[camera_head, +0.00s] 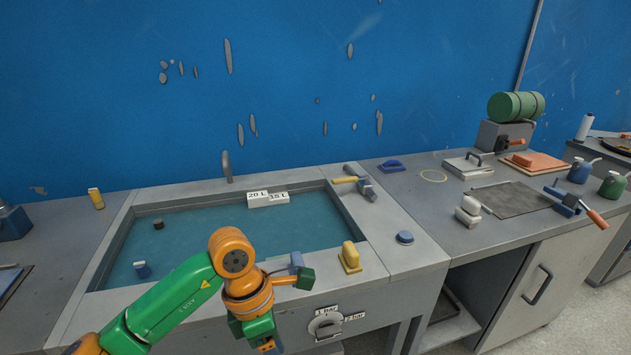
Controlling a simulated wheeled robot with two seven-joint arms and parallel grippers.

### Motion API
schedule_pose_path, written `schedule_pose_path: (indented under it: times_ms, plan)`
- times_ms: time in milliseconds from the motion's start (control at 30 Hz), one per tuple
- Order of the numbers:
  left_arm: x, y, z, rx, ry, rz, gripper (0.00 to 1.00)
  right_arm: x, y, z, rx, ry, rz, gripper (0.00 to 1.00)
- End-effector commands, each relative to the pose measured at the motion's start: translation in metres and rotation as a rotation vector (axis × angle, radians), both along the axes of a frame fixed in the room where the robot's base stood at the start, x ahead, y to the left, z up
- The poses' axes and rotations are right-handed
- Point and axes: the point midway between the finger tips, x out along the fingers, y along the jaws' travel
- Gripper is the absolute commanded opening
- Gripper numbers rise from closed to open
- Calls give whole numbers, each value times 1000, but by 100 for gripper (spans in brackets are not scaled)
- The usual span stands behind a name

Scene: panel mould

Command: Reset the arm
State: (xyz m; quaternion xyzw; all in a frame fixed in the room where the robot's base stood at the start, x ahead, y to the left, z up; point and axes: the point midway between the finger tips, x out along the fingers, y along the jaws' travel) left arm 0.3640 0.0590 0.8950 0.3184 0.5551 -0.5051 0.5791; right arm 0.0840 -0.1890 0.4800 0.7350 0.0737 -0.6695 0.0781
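My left arm (168,303), green with orange joints, comes in from the lower left. It is bent in front of the sink basin, and its orange elbow overlaps the water in the picture. Its far end points down in front of the cabinet, near the bottom edge. The fingers cannot be made out clearly there, so whether that gripper is open or shut does not show. My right arm and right gripper are not in view.
The water-filled sink (185,245) has a tap (227,167) behind it. A yellow block (350,257) and a blue round knob (404,237) are on its front right rim. A dial (325,322) is on the cabinet front. The right worktop holds a dark mat (508,199) and a green cylinder (515,106).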

Motion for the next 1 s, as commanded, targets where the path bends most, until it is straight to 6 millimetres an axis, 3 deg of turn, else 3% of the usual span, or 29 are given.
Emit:
schedule_pose_path:
  times_ms: [167, 300, 400, 467, 567, 633, 733, 833, 867, 900, 967, 1000]
  plan:
    - [-15, -42, -7, -238, 154, 79, 62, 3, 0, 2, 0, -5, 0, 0]
    - [-22, -94, 0, -581, 388, 280, 62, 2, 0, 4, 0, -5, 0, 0]
    - [-2, -121, 10, -883, 615, 571, 62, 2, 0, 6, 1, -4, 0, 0]
    - [24, -122, 8, -1059, 762, 822, 62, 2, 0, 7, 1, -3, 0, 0]
    - [71, -95, -28, -1276, 974, 1319, 62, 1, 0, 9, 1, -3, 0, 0]
    - [89, -63, -72, -1349, 1071, 1653, 62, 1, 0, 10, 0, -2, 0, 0]
    - [85, -14, -148, -1365, 1160, 2123, 62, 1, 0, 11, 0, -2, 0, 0]
    - [51, 32, -224, -1297, 1192, 2568, 62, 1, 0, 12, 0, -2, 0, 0]
    - [35, 45, -247, 1203, -1138, -2585, 62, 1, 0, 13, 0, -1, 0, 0]
    - [9, 61, -276, 1054, -1042, -2545, 62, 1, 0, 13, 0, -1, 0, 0]
    - [-37, 83, -315, 843, -902, -2475, 62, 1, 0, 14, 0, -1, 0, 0]
    - [-72, 96, -337, 711, -812, -2422, 62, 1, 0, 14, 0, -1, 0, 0]
